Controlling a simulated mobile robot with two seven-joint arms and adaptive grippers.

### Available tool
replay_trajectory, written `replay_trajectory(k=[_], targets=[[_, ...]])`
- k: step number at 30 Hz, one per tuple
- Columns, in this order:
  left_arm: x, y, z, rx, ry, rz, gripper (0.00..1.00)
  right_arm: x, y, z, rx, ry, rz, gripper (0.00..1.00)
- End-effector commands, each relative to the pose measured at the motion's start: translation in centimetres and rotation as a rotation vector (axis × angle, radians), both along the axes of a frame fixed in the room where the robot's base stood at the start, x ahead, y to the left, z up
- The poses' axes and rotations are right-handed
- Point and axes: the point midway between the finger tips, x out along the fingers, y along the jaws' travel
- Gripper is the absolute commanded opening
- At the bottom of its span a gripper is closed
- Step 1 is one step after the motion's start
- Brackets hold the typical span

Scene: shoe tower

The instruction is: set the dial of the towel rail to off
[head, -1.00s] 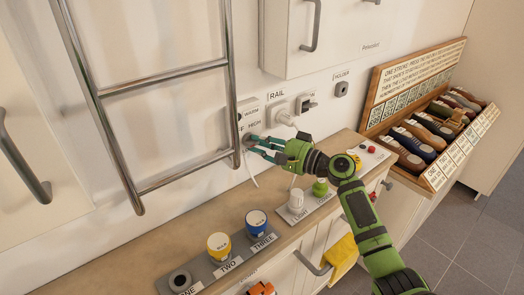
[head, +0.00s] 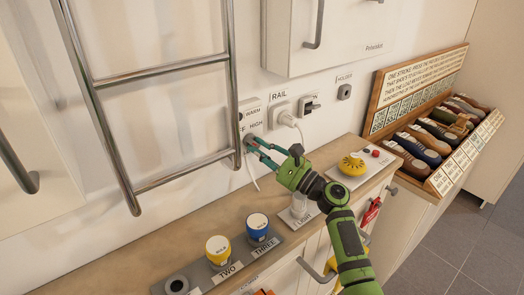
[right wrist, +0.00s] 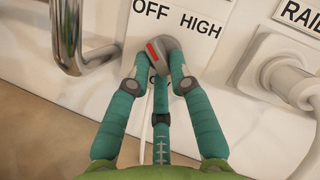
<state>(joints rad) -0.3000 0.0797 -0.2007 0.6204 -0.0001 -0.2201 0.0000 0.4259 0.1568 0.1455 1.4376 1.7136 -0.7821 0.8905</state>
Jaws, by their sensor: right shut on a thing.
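The dial (right wrist: 167,60) is a grey knob with a red mark, seen close in the right wrist view. It sits on the white towel rail panel (right wrist: 210,10), below the printed words OFF and HIGH. The red mark slants up and left, roughly on the OFF side. My right gripper (right wrist: 160,72) has its teal fingers shut around the dial, partly covering its lower edge. In the head view my right gripper (head: 253,144) reaches to the panel's lower part, where the dial is mostly hidden. The chrome towel rail (head: 107,125) stands left of it. My left gripper is not in view.
A white plug (head: 286,119) with a cable sits right of the panel, close to my fingers. Below is a wooden counter (head: 110,262) with yellow and blue knobs (head: 256,224). A shoe rack (head: 412,150) stands at the right.

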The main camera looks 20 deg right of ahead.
Motion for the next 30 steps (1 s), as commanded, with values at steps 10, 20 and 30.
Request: replay_trajectory(k=[10, 20, 30], targets=[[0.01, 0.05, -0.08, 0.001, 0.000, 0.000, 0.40, -0.14, 0.56, 0.38, 0.055, 0.012, 0.013, 0.00], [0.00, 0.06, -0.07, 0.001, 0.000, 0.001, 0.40, -0.13, 0.54, 0.58, 0.057, 0.009, 0.013, 0.00], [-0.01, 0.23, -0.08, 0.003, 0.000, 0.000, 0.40, -0.04, 0.22, 0.34, 0.055, 0.013, 0.004, 0.44]])
